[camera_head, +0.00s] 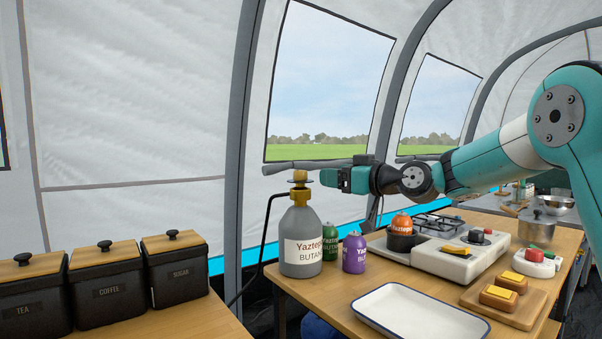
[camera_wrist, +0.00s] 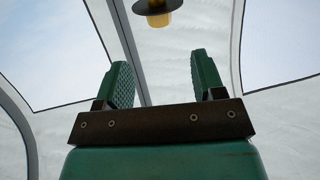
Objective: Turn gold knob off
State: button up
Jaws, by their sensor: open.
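The gold knob (camera_head: 299,176) sits on top of the upright grey butane bottle (camera_head: 301,236), above its gold valve. In the wrist view the knob (camera_wrist: 158,18) shows at the top edge, yellow with a dark disc, partly cut off. My gripper (camera_head: 330,178) is at about knob height, just right of it in the head view, fingers pointing left at it. In the wrist view its two green fingers (camera_wrist: 161,66) are apart with nothing between them. The knob appears beyond the fingertips, between their lines. I cannot tell the exact gap or which way the knob is turned.
Green (camera_head: 330,243) and purple (camera_head: 354,252) canisters stand right of the bottle. A black hose (camera_head: 267,230) runs down from the valve. A white tray (camera_head: 398,289), a stove (camera_head: 446,263) and a wooden board (camera_head: 525,309) occupy the table. Black canisters (camera_head: 108,284) stand left.

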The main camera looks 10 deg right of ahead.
aim_at(305, 172)
jog(key=p+x, duration=0.1)
jog(key=x, duration=1)
jog(key=shift+w+a, duration=0.1)
jog(key=c, duration=0.9)
